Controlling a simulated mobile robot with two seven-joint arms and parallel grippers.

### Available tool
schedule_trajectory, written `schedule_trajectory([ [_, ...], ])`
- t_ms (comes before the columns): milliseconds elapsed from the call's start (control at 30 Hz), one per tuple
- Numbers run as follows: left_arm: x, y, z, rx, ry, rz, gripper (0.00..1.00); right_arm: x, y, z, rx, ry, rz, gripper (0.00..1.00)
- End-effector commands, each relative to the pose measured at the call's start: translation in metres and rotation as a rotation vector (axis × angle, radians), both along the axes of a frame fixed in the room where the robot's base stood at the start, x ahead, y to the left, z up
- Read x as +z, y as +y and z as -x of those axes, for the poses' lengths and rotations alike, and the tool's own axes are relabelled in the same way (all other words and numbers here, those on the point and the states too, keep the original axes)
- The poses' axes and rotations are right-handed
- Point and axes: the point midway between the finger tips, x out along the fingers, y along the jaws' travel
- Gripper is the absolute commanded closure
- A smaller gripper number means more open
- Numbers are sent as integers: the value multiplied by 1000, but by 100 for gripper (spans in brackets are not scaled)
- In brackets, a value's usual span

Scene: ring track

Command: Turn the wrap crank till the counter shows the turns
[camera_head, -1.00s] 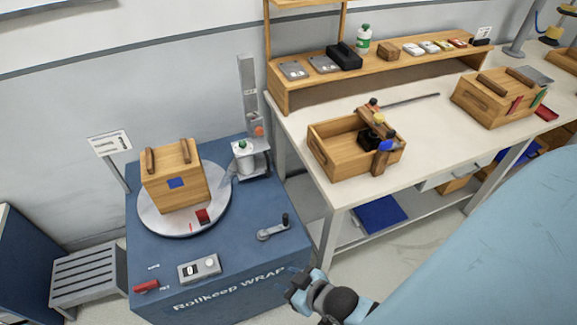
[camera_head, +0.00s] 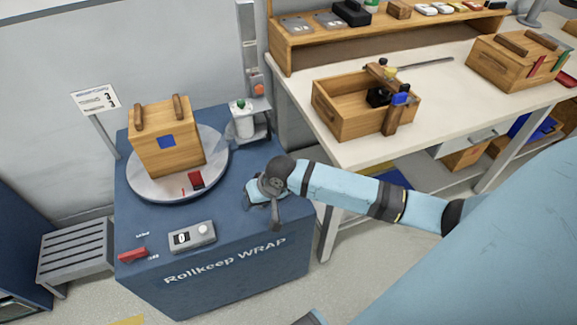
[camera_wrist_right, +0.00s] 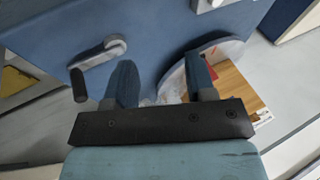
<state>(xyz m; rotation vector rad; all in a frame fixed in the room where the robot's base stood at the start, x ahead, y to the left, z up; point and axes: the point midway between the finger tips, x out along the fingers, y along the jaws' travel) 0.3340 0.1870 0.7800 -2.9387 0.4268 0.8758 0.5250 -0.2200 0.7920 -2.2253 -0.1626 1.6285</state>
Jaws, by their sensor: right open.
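The wrap crank (camera_wrist_right: 105,55) shows in the right wrist view as a grey arm with a dark handle on the blue machine top (camera_head: 240,215). In the head view my right gripper and wrist largely hide it. My right gripper (camera_head: 260,192) is over the machine's right front part. In its wrist view the gripper (camera_wrist_right: 162,82) is open and empty between the fingers, with the crank outside, left of the left finger. The counter box (camera_head: 192,236) has a small display that seems to read 0. A wooden crate (camera_head: 165,140) stands on the round turntable (camera_head: 150,192). My left gripper is out of view.
A film post (camera_head: 246,60) with a white roll (camera_head: 243,122) stands behind the crank area. A sign (camera_head: 95,98) stands at left. A red switch (camera_head: 132,254) is at the machine's front left. The workbench (camera_head: 350,150) with an open tool crate (camera_head: 340,112) is at right.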

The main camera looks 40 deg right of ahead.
Motion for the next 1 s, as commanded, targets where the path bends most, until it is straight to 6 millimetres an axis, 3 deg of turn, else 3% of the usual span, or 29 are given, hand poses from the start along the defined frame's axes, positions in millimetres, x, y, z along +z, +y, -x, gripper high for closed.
schedule_trajectory([
  [33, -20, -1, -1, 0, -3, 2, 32, -8, -18, -18, -43, 45, 31, 49],
  [200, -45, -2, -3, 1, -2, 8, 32, 6, -77, -52, -240, 234, 126, 49],
  [400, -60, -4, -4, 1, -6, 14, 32, 33, -131, -70, -440, 370, 209, 49],
  [533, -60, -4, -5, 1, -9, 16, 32, 43, -145, -72, -500, 407, 229, 49],
  [667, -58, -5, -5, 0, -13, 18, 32, 38, -147, -72, -510, 416, 233, 49],
  [1000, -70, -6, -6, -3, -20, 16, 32, -29, -147, -71, -510, 415, 233, 49],
])
